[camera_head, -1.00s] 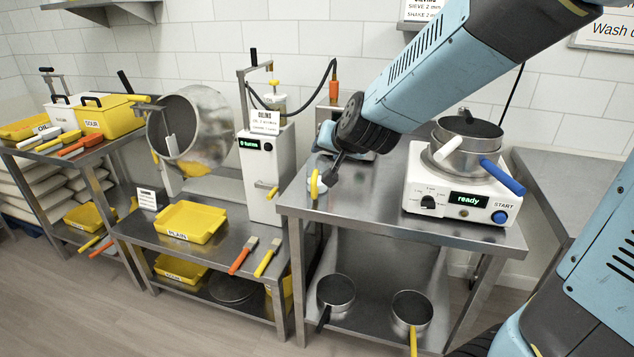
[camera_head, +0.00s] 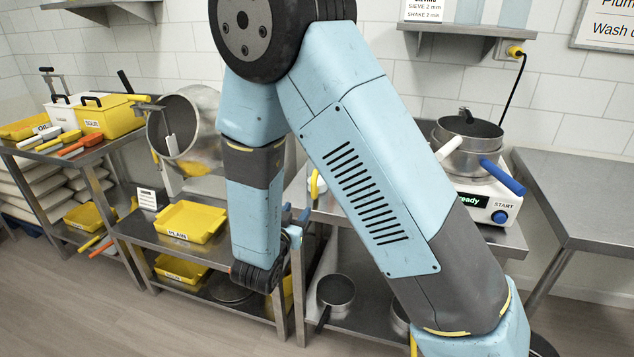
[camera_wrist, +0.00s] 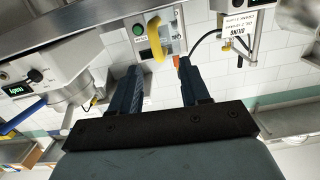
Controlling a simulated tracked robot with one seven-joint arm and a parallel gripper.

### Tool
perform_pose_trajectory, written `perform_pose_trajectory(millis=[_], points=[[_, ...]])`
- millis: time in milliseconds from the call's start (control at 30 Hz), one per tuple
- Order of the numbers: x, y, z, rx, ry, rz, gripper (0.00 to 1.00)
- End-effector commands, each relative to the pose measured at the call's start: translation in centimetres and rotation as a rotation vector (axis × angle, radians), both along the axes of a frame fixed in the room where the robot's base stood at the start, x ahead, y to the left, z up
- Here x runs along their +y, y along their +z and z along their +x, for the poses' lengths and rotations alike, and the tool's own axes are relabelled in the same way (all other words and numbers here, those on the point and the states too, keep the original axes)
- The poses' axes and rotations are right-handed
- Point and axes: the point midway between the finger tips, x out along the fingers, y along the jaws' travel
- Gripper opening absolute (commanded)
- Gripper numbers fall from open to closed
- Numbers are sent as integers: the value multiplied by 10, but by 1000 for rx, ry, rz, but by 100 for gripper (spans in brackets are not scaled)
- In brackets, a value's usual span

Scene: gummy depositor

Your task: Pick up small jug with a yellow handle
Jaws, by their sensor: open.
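The small jug's yellow handle (camera_head: 315,184) stands at the left end of the steel table, in a narrow gap between my arm links. Most of its pale body is hidden in the head view. In the wrist view, which is upside down, the yellow handle (camera_wrist: 155,40) shows beyond and between my fingertips; its body is hard to make out. My gripper (camera_wrist: 158,67) is open and empty, with the handle apart from both fingers. In the head view my gripper (camera_head: 296,215) is small and partly hidden, near the table's left front corner.
The sieve machine (camera_head: 488,195) with a blue-handled pan (camera_head: 465,160) stands right of the jug. A box with a green button (camera_wrist: 138,30) is behind the handle. The yellow PLAIN tray (camera_head: 190,222) lies on the left bench. Dark pans (camera_head: 336,290) sit on the lower shelf.

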Motion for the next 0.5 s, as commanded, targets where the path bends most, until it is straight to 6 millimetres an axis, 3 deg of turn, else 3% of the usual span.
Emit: perform_pose_trajectory(millis=[233, 500], points=[[1, -6, -9, -52, -25, -70, 46], [-15, -6, 31, -54, -27, -72, 46]])
